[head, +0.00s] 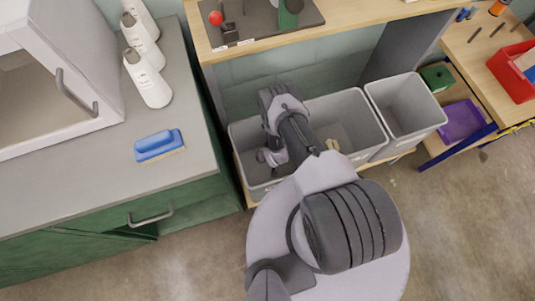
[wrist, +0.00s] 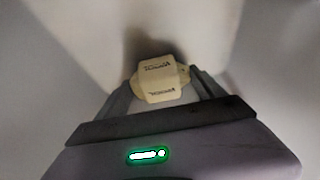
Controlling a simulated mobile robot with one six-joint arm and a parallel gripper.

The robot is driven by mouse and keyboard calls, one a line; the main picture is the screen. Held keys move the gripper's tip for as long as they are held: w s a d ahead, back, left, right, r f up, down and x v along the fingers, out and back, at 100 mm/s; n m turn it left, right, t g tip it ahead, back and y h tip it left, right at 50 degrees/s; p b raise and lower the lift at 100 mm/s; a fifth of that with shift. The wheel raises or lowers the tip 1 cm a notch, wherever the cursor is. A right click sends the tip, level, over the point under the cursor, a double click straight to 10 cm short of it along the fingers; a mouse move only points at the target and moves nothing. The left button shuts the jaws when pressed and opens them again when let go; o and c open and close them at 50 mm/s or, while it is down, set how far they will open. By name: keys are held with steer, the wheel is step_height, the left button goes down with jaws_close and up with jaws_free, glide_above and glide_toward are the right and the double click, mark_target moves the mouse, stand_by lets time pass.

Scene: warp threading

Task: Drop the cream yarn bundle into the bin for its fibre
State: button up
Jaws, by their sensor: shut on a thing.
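In the wrist view, my gripper (wrist: 161,84) is shut on the cream yarn bundle (wrist: 160,92). The bundle is small and pale, with dark lettering too small to read surely, and sits between the two fingertips. Plain pale grey surfaces, like the inside of a bin, surround it. In the head view, my arm reaches over the grey bins, and its wrist hangs at the left bin (head: 238,150). My fingertips and the held bundle are hidden there by the arm. A middle bin (head: 372,122) and a right bin (head: 425,125) stand beside it.
A small cream piece (head: 332,145) shows in the middle bin, beside my arm. A wooden table (head: 355,22) stands behind the bins. A grey counter (head: 95,165) with a blue brush (head: 158,143) and white bottles (head: 147,80) is at left. A red tray (head: 508,72) is at right.

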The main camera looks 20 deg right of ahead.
steer(key=shift+f, duration=0.55)
steer(key=o, duration=1.3)
steer(key=shift+r, duration=0.35)
steer(key=p+v, duration=0.4)
steer(key=v, duration=0.4)
steer(key=shift+w+p, duration=0.1)
steer(key=shift+p, duration=0.3)
